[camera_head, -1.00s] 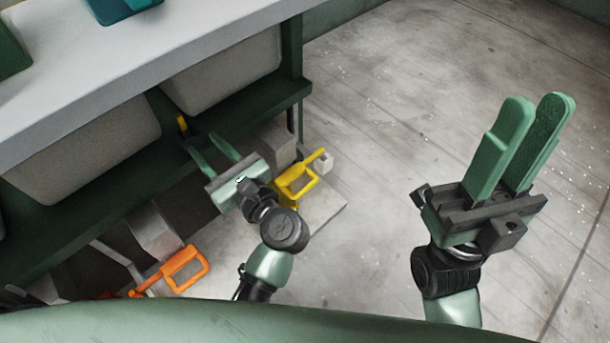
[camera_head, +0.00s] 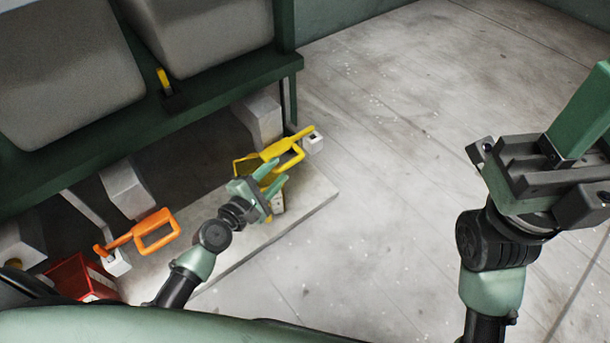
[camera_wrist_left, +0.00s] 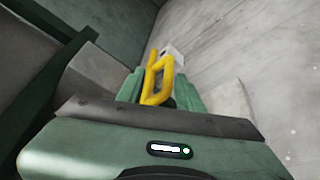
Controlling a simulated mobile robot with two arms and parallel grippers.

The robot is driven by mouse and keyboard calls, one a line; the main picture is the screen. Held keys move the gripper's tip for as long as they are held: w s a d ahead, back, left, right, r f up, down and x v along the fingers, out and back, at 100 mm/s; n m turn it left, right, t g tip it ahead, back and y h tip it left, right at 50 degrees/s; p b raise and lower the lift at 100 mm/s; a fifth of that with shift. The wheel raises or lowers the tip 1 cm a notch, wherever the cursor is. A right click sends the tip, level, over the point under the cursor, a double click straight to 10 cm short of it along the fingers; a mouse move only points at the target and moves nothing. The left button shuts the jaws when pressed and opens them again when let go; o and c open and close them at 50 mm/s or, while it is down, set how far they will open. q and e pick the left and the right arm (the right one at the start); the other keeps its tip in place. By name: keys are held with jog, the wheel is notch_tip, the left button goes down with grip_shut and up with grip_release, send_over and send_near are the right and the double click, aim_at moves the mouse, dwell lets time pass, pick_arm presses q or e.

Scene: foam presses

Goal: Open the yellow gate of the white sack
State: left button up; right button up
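The yellow gate (camera_head: 287,156), a loop-shaped handle with a bar, sits at the right end of the low row under the dark green frame, beside a small white block (camera_head: 313,143). My left gripper (camera_head: 269,174) is at its near side, with its two green fingers apart. In the left wrist view the yellow loop (camera_wrist_left: 157,80) shows between and beyond the fingers; I cannot tell whether they touch it. A pale grey sack-like body (camera_head: 205,30) is above; no clearly white sack shows. My right gripper (camera_head: 588,112) is partly cut off at the right edge.
An orange handle (camera_head: 155,232) is to the left of my left arm. A red box (camera_head: 78,279) stands at lower left. A pale low slab (camera_head: 300,205) lies under the left gripper. The dark green frame (camera_head: 190,117) runs above. The floor (camera_head: 390,130) to the right is clear.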

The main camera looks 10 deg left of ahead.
aim_at(287, 168)
pick_arm(q)
jog(key=shift+s+f+m+g, duration=0.25)
jog(key=shift+f+m+g, duration=0.05)
jog(key=shift+f, duration=0.4)
jog(key=shift+b+x, duration=1.05)
jog(key=shift+x, duration=2.85)
jog(key=shift+d, duration=0.15)
grip_shut()
jog(key=shift+s, duration=0.1)
